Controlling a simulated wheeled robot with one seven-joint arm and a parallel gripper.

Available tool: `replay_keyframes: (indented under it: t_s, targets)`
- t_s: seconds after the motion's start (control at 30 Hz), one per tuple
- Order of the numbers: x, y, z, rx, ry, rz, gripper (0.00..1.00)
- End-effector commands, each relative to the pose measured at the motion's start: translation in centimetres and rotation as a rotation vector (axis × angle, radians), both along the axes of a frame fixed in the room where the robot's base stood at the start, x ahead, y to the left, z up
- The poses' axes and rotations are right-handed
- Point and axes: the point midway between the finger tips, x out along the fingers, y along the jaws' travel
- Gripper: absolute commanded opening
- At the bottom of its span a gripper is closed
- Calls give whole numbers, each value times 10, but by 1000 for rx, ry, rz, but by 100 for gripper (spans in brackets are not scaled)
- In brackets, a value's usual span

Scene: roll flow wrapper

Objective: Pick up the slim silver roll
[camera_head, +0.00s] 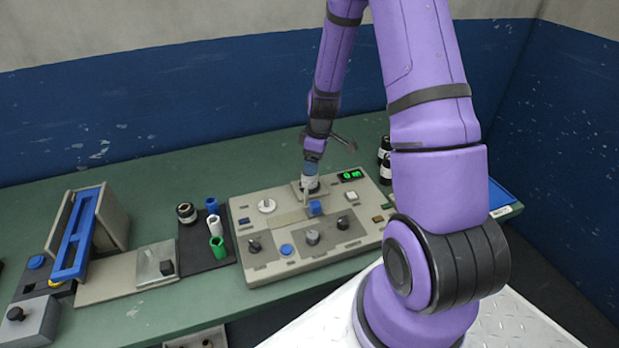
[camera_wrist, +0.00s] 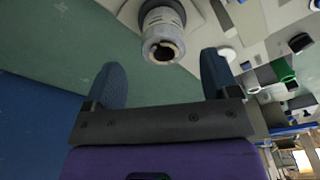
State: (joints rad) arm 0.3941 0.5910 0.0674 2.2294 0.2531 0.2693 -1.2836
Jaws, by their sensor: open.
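The slim silver roll (camera_head: 309,184) stands upright on the back part of the beige control panel (camera_head: 260,262), just below my gripper (camera_head: 314,154). In the wrist view the silver roll (camera_wrist: 162,34) shows its open, dark, hollow end at the top middle. My gripper (camera_wrist: 162,78) is open, with one blue finger on each side. In the picture the roll's end lies just beyond the fingertips, roughly centred between them. I see no contact. In the head view the fingertips partly cover the roll's upper part, so the exact gap is hard to judge.
The panel carries knobs, buttons and a green display (camera_head: 351,175). Left of it, a black mat (camera_head: 196,262) holds dark, blue, white and green rolls. Dark rolls (camera_head: 385,170) stand close on the right. A blue-framed machine (camera_head: 78,235) is far left. The green table is clear behind the panel.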

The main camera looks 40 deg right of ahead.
Motion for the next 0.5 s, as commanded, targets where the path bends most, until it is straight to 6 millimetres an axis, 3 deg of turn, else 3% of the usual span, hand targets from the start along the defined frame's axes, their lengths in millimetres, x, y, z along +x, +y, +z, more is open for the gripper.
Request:
replay_keyframes:
  t_s: [0.27, 0.5]
  targets:
    - [2, 3, -17, 1, 2, 0, 81]
    - [7, 11, -46, 1, 3, 0, 81]
